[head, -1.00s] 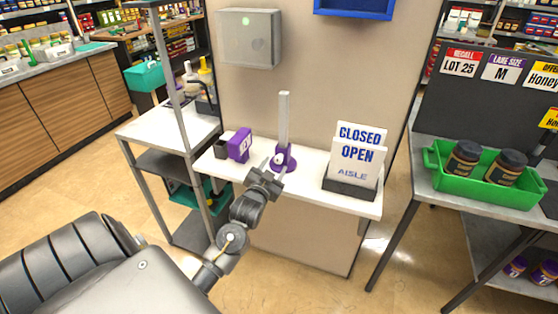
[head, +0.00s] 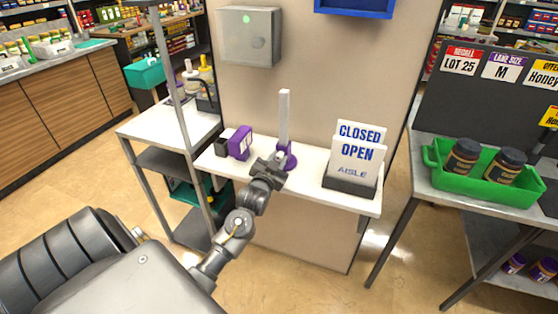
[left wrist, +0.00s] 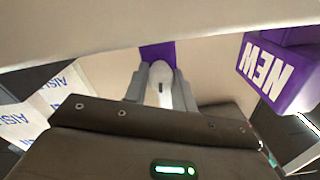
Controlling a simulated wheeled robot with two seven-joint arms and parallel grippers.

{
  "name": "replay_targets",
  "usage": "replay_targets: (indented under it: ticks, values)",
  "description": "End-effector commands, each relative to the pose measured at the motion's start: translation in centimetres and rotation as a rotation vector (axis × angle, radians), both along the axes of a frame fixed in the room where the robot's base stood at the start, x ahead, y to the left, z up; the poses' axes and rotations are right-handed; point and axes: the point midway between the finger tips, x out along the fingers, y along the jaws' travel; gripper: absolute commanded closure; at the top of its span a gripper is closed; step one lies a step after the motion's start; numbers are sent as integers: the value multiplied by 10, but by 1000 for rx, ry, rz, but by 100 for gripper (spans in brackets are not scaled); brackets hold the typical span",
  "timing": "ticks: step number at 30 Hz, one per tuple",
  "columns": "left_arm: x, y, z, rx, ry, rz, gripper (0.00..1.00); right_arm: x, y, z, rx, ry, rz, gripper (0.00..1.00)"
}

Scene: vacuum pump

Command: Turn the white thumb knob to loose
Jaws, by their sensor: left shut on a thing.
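The white thumb knob (left wrist: 160,88) shows in the left wrist view between my left gripper's two grey fingers (left wrist: 161,92). In the head view my left gripper (head: 279,161) is at the front of the purple base (head: 291,159) that carries an upright white post (head: 284,115). The gripper is shut on the knob and hides it in the head view. The knob's purple mount (left wrist: 157,52) shows behind it in the wrist view. My right gripper is not in view.
A purple box (head: 240,143) stands left of the base on the white table (head: 312,176). A sign holder (head: 350,187) with CLOSED, OPEN and AISLE cards stands to the right. A grey metal shelf frame (head: 183,135) is on the left. A green bin (head: 490,190) with jars is farther right.

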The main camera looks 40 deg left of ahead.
Motion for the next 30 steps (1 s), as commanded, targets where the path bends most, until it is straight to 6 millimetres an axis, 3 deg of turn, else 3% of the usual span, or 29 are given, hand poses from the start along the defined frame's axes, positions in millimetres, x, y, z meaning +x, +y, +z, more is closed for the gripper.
replay_targets:
  ticks: [7, 15, 16, 20, 30]
  values:
    - [0, 0, 1, -120, -41, -1, 97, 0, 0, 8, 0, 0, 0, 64]
    - [0, 0, -1, -129, -44, -1, 97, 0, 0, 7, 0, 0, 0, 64]
    - [0, 0, -1, -129, -44, -1, 70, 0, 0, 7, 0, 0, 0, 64]
    - [0, 0, 0, -128, -43, -1, 53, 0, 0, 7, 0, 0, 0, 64]
    - [-3, -1, -1, -128, -44, 0, 52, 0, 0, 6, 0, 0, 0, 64]
